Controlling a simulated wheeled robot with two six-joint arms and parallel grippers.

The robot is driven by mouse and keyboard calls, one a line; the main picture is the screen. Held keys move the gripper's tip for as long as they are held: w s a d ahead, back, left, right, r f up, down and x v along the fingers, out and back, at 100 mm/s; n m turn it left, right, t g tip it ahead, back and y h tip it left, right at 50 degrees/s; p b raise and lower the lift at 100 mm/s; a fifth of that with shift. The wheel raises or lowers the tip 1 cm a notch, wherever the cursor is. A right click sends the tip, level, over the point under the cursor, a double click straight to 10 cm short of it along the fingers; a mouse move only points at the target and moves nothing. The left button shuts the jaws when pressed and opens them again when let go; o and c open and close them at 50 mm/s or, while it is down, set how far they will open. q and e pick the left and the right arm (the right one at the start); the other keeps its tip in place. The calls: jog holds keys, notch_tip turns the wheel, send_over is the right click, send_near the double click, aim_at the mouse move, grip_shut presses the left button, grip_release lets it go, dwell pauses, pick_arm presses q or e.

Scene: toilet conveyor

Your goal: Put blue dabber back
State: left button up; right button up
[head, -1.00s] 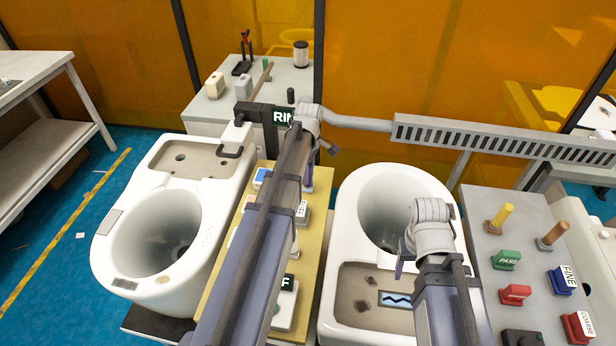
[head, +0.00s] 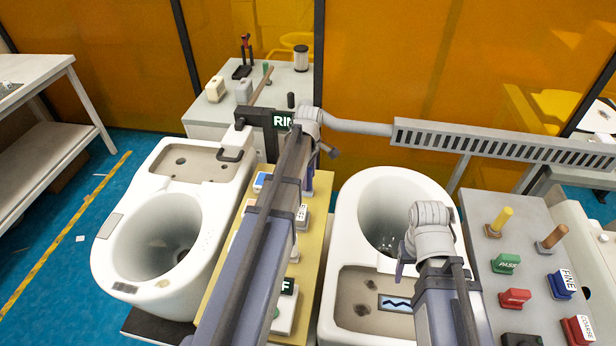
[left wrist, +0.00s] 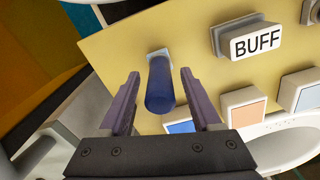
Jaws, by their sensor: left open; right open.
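In the left wrist view the blue dabber (left wrist: 160,88) shows as a dark blue rounded handle on a small pale base at the yellow board (left wrist: 200,75). My left gripper (left wrist: 159,74) is open, with one finger on each side of the handle; a gap shows on both sides. In the head view the left forearm hides much of the yellow board (head: 222,283), and I cannot clearly make out the dabber there. My right gripper (head: 401,263) is open and empty over the right toilet.
The left toilet (head: 108,268) and right toilet (head: 347,222) flank the board. A BUFF block (left wrist: 252,40) and blocks with blue and orange tops sit near the dabber. A grey panel (head: 525,235) at right carries handles and labelled blocks. A rear table (head: 215,113) holds tools.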

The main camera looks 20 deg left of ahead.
pick_arm(q)
notch_tip(320, 180, up, 12)
jog(key=p, duration=1.1)
jog(key=shift+f, duration=0.1)
jog(key=s+d+m+y, duration=0.1)
jog(key=s+d+m, duration=1.9)
jog(key=d, duration=0.4)
jog(key=shift+d+m, duration=0.2)
jog(key=shift+m, duration=0.7)
jog(key=shift+f, duration=0.15)
